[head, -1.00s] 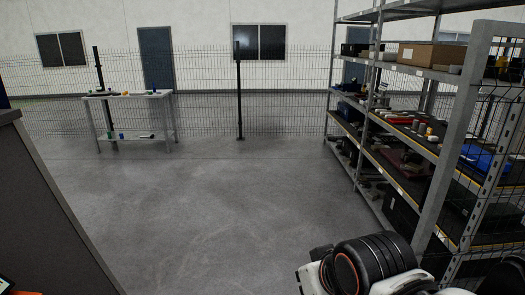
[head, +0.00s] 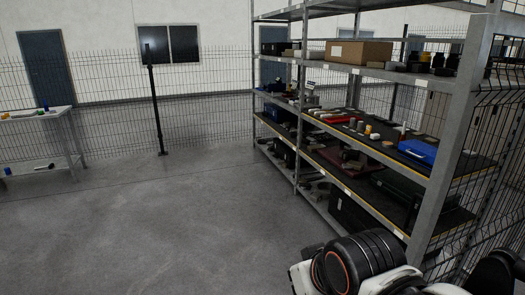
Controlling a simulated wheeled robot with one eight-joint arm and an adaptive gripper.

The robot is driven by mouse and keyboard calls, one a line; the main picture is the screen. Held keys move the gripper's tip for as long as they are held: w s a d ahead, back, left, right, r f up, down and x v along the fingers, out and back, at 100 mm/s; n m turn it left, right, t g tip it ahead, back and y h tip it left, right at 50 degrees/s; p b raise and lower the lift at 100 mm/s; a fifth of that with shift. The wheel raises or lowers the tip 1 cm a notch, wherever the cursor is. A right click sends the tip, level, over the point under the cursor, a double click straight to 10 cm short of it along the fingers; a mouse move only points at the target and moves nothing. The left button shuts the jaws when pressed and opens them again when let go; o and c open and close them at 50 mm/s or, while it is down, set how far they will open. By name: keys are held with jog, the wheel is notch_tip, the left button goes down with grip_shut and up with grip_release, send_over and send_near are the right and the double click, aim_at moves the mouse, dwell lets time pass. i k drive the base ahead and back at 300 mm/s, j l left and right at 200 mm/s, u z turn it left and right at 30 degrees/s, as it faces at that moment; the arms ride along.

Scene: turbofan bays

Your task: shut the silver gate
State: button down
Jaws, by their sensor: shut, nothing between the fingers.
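At the right edge of the head view stands a tall silver frame (head: 452,150) with dark wire mesh on its right side. It looks like the silver gate, seen in part and standing in front of the near end of the shelving. Its right part is cut off by the picture edge, and no handle or latch can be made out. My arm shows at the bottom right as white links with a black joint, low in front of the frame. My gripper is not in view.
Grey shelving (head: 294,185) loaded with boxes and parts stands along the right. A grey table (head: 75,160) with small items is at the left. A mesh fence (head: 205,95) with a black post (head: 153,100) crosses the back. The grey floor (head: 150,235) between is clear.

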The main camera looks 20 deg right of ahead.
aim_at(481, 27)
jog(key=i+z, duration=0.2)
jog(key=z, duration=0.25)
jog(key=i+j+z, duration=0.15)
jog(key=z, duration=0.3)
jog(key=i+j+z, duration=0.15)
jog(key=z, duration=0.3)
jog(key=i+j+z, duration=0.15)
jog(key=j+z, duration=0.25)
jog(key=i+j+z, duration=0.1)
jog(key=z, duration=0.35)
jog(key=i+j+z, duration=0.15)
jog(key=j+z, duration=0.2)
jog(key=i+j+z, duration=0.1)
jog(key=j+z, duration=0.25)
jog(key=k+j+u, duration=0.15)
jog(key=i+l+z, duration=0.15)
